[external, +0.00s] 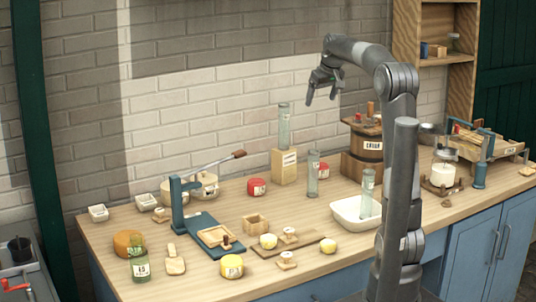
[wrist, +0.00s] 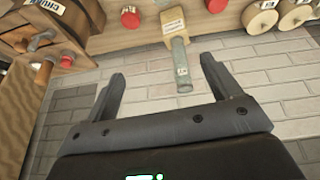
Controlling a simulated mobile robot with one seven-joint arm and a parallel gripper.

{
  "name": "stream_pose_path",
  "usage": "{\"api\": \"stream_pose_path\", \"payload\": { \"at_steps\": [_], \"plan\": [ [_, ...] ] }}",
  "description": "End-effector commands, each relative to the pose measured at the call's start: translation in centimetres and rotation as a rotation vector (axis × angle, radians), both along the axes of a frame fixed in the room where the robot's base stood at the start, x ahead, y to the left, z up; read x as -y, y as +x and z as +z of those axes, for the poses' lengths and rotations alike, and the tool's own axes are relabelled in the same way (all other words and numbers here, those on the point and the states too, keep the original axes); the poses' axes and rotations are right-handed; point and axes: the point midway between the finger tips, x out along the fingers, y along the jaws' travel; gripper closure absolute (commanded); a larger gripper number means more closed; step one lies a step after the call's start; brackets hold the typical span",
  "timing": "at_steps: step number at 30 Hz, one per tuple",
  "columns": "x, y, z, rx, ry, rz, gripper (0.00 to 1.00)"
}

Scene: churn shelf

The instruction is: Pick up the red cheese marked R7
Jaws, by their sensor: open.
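Two red cheeses stand on the worktop. One red cheese (external: 257,187) with a pale label is left of the wooden block; it also shows at the wrist view's top edge (wrist: 216,5). The other red cheese (external: 324,169) is between the block and the churn, partly behind a glass cylinder; the wrist view shows it left of the block (wrist: 130,18). Their marks are too small to read, so I cannot tell which is R7. My gripper (external: 321,99) is open and empty, high above the worktop near the brick wall; its spread fingers show in the wrist view (wrist: 162,70).
A wooden block (external: 284,166) bears a tall glass cylinder (external: 284,126). Another glass cylinder (external: 313,174) stands in front. The wooden churn (external: 366,148) and white basin (external: 352,221) are to the right. A blue press (external: 177,205) with a long lever stands left. Small cheeses and boards crowd the front.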

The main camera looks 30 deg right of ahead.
Motion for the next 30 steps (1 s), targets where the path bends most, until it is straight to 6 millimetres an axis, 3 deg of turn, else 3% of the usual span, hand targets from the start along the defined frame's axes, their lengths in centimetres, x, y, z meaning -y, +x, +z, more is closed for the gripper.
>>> {"api": "stream_pose_path", "payload": {
  "at_steps": [3, 6, 19, 23, 30],
  "plan": [
    [3.2, 3.2, -1.6, -0.007, 0.012, -0.002, 0.17],
    [5.1, 4.9, -2.5, -0.008, 0.019, 0.001, 0.17],
    [11.1, 9.1, -6.1, -0.006, 0.044, 0.001, 0.17],
    [11.4, 9.3, -8.4, -0.01, 0.047, 0.002, 0.17],
    [11.4, 9.3, -14.9, -0.011, 0.047, 0.002, 0.17]
  ]
}}
